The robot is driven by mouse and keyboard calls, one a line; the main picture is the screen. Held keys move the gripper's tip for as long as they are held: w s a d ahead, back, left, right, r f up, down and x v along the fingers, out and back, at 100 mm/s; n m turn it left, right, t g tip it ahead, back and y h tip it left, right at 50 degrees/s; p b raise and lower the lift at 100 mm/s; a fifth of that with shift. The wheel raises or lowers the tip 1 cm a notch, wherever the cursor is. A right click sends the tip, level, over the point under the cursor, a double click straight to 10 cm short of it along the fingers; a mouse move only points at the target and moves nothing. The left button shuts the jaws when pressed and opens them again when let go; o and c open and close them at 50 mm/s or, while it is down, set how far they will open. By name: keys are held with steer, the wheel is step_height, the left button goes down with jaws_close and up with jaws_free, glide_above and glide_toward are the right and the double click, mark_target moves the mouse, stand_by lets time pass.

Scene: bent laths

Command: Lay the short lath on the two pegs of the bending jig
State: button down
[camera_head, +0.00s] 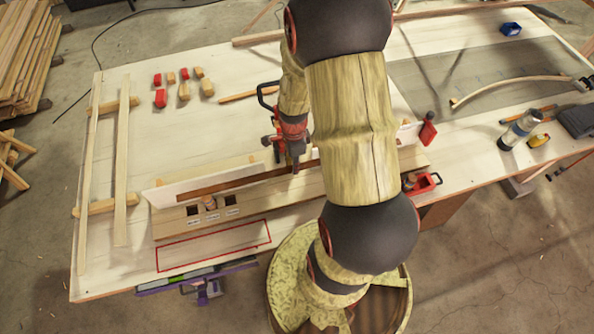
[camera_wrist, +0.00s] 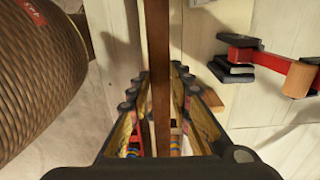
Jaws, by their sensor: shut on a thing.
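My gripper (camera_head: 292,158) points down over the long wooden fixture at the front of the bench. It is shut on a thin dark brown lath (camera_head: 215,188). In the wrist view the lath (camera_wrist: 160,60) runs lengthwise between the fingers (camera_wrist: 160,100). The lath is close above or against the fixture; contact cannot be told. The fixture, perhaps the bending jig (camera_head: 173,222), has a pale strip along its back and several dark square openings with labels. A short wooden cylinder shows at one opening. My arm hides its middle, and I cannot make out two pegs.
Two pale laths (camera_head: 122,150) lie across wooden bars at the left. Red and wooden blocks (camera_head: 160,98) stand behind. A red clamp (camera_head: 427,130) is at the fixture's right end. A red-outlined area (camera_head: 213,247) in front is empty. A bottle (camera_head: 515,133) stands far right.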

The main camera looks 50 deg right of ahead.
step_height(320, 180, down, 8)
steer(key=w+d+b, duration=0.1)
steer(key=w+b, duration=0.2)
steer(key=b, duration=0.3)
steer(key=shift+d+f, duration=0.25)
steer(key=shift+d, duration=0.1)
steer(key=shift+f+b, duration=0.35)
steer(key=shift+f, duration=0.1)
stand_by(0.6)
steer(key=c, duration=1.5)
jaws_free()
steer(key=shift+c, duration=0.2)
steer(key=shift+o, duration=0.8)
step_height(320, 180, up, 6)
steer(key=p, duration=0.4)
steer(key=shift+r, duration=0.1)
